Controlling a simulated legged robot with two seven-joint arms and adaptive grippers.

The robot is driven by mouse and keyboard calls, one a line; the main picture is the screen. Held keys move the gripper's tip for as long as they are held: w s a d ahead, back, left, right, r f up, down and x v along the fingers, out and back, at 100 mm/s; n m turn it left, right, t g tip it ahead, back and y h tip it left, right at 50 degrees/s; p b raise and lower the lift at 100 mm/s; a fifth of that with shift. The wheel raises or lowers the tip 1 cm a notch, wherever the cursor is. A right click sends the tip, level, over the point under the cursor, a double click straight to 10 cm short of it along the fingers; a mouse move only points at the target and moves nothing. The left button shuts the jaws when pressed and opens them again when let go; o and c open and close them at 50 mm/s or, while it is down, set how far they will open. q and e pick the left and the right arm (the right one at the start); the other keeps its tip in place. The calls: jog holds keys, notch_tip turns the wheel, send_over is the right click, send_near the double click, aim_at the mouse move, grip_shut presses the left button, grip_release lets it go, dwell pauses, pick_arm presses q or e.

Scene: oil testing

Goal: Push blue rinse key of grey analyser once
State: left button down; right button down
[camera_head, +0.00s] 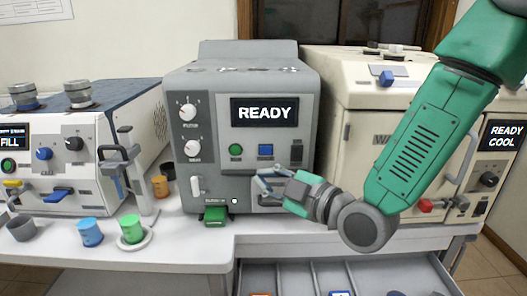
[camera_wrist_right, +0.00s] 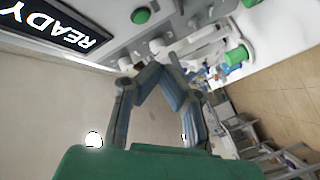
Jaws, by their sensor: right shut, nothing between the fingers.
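The grey analyser (camera_head: 215,125) stands in the middle of the bench. Its display (camera_head: 265,112) reads READY and also shows in the wrist view (camera_wrist_right: 55,22). The blue key (camera_head: 265,150) sits under the display, right of a round green key (camera_head: 235,150). The green key shows in the wrist view (camera_wrist_right: 140,15); I cannot make out the blue one there. My right gripper (camera_head: 262,180) comes in from the right, its fingertips just below the blue key in the picture. In the wrist view its fingers (camera_wrist_right: 152,72) are together and empty. Contact with the panel cannot be told. My left gripper is not in view.
A white machine (camera_head: 70,170) stands left, a cream machine (camera_head: 345,120) right. Cups stand at the front left: grey (camera_head: 20,228), blue (camera_head: 89,233) and green (camera_head: 131,229). An open drawer (camera_head: 375,268) lies below the bench's front edge. A green piece (camera_head: 215,215) sits at the analyser's foot.

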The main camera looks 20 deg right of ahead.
aim_at(266, 151)
jog(key=w+d, duration=0.1)
jog(key=w, duration=0.1)
jog(key=w+d, duration=0.1)
jog(key=w, duration=0.2)
jog(key=w+d, duration=0.1)
jog(key=w, duration=0.2)
jog(key=shift+p, duration=0.3)
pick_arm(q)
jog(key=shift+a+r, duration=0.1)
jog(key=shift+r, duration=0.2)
pick_arm(e)
jog(key=shift+a, duration=0.4)
jog(key=shift+d, duration=0.1)
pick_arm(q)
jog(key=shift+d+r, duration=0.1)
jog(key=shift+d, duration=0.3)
pick_arm(e)
jog(key=shift+d, duration=0.45)
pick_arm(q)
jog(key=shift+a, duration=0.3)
pick_arm(e)
jog(key=shift+a, duration=0.4)
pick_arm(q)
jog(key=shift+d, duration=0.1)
pick_arm(e)
jog(key=shift+d, duration=0.15)
